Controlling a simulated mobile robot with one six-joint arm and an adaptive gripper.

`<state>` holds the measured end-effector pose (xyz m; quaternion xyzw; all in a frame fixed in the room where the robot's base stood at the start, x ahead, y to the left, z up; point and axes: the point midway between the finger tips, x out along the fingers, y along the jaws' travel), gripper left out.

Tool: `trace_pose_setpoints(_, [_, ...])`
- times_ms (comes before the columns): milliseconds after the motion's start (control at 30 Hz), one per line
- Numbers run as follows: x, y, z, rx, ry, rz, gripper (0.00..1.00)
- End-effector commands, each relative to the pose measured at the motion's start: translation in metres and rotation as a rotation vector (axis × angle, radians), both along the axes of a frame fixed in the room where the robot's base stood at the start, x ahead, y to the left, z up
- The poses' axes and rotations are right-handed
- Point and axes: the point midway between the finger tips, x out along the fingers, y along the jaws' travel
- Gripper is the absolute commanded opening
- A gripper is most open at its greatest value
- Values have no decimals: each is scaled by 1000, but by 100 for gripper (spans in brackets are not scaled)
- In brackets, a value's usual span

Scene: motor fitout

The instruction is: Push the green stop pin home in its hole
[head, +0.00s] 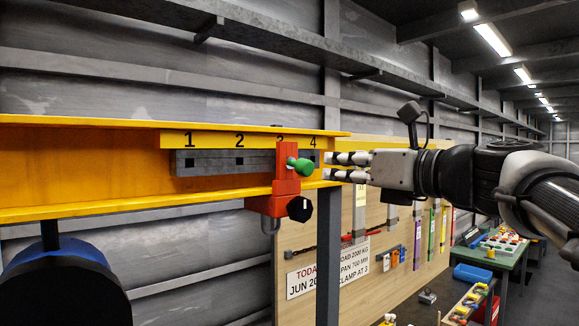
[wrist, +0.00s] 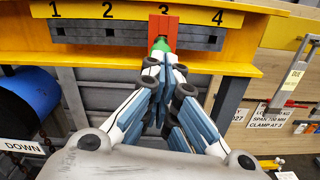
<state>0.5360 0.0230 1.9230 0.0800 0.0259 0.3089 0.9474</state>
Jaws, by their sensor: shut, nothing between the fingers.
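The green stop pin (head: 303,166) sits at the red beam clamp (head: 286,180) under number 3, with its rounded head sticking out of the clamp face. How deep its shank goes is hidden. In the wrist view the pin (wrist: 161,45) shows just beyond my fingertips, in front of the red clamp (wrist: 163,24). My gripper (head: 328,167) is shut and empty, pointing at the pin head. In the head view a small gap shows between the fingertips and the pin. In the wrist view my fingertips (wrist: 166,80) partly cover the area below the pin.
The yellow beam (head: 90,165) carries a grey rail (head: 225,162) with square holes, numbered 1 to 4. A black knob (head: 299,208) sits low on the clamp. A dark post (head: 328,255) stands below. A wooden tool board (head: 400,250) is behind, and a blue drum (head: 65,285) is lower left.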

Motion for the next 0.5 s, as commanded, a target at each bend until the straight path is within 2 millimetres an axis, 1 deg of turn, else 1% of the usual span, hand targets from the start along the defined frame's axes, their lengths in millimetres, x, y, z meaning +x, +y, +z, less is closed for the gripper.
trace_pose_setpoints(33, [6, 5, 0, -1, 1, 4, 0])
trace_pose_setpoints(200, [21, 16, 0, -1, 0, 2, 0])
trace_pose_setpoints(333, [27, 21, 1, -2, -2, 1, 0])
trace_pose_setpoints(500, [31, 23, 0, -2, -2, 0, 0])
